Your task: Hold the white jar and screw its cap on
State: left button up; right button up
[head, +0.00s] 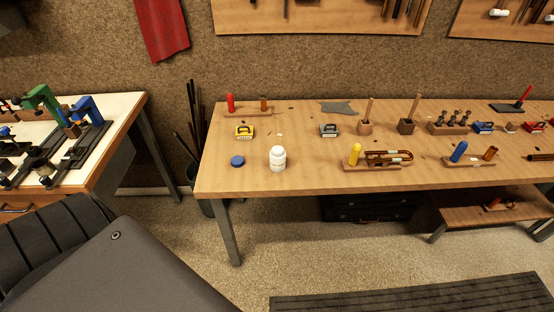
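The white jar (278,159) stands upright on the wooden workbench (310,181), near its front edge and left of the middle. Its neck at the top is white. A round blue cap (237,161) lies on the bench a short way left of the jar, apart from it. Neither of my grippers shows in the head view. Nothing is touching the jar or the cap.
A yellow block (244,132) and a rack with a red bottle (231,103) stand behind the cap. A wooden holder (372,168) with a yellow bottle stands right of the jar. The bench around the jar is clear. Another bench with tools (126,116) is at left.

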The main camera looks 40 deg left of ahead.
aim_at(278, 154)
jog(key=u, duration=1.45)
jog(key=k, duration=1.3)
jog(key=z, duration=0.6)
jog(key=i, duration=0.5)
jog(key=z, duration=0.9)
jog(key=i, duration=0.9)
jog(key=u, duration=0.75)
jog(key=i, duration=0.55)
jog(key=u, duration=0.5)
